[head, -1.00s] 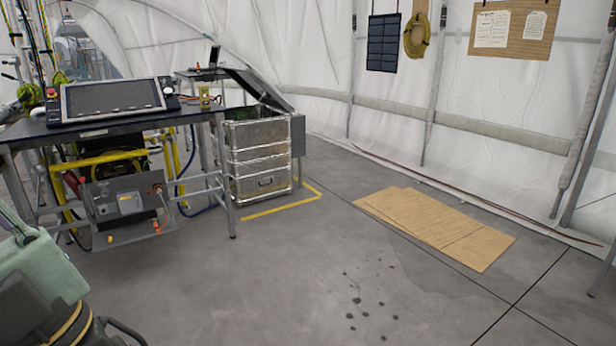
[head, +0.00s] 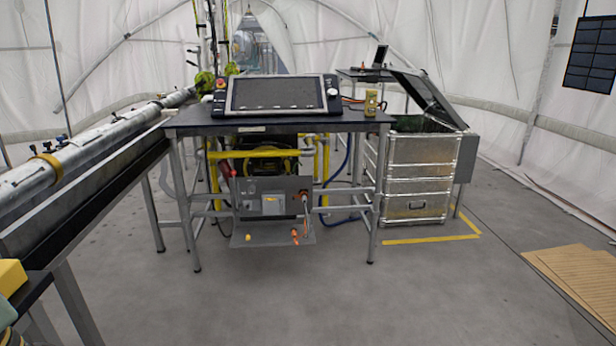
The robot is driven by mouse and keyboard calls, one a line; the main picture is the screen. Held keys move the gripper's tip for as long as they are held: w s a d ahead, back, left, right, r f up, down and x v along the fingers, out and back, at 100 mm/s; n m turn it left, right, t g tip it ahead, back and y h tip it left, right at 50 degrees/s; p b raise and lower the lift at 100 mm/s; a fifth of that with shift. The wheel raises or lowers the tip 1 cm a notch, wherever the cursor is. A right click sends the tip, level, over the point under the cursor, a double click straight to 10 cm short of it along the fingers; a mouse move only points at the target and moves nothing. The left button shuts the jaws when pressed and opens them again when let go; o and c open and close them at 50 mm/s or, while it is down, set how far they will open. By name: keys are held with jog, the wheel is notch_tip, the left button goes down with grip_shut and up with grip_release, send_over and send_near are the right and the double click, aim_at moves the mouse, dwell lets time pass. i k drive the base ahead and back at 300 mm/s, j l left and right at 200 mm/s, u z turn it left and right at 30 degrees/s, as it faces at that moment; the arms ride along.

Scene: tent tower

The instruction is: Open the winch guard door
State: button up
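Under the dark-topped table (head: 185,125) a yellow tube frame (head: 214,175) surrounds a black and yellow machine (head: 270,160), which may be the winch. A grey panel (head: 246,203) with a small light box on it stands upright in front of the machine's lower part. A grey ledge with orange and yellow fittings sits at the panel's foot. I cannot make out which part is the guard door, or whether it is open or shut. My gripper is not in view.
A stack of metal cases (head: 415,186) with a raised lid stands right of the table, inside yellow floor tape (head: 430,240). A long pipe (head: 85,155) on a trough runs along the left. Boards (head: 575,275) lie at right. The floor in front is clear.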

aim_at(275, 205)
jog(key=i+u, duration=0.35)
jog(key=i, duration=1.1)
jog(key=i+z, duration=0.1)
jog(key=i, duration=0.65)
jog(key=i+j+z, duration=0.1)
jog(key=i, duration=0.6)
jog(key=i+z, duration=0.15)
jog(key=z, duration=0.2)
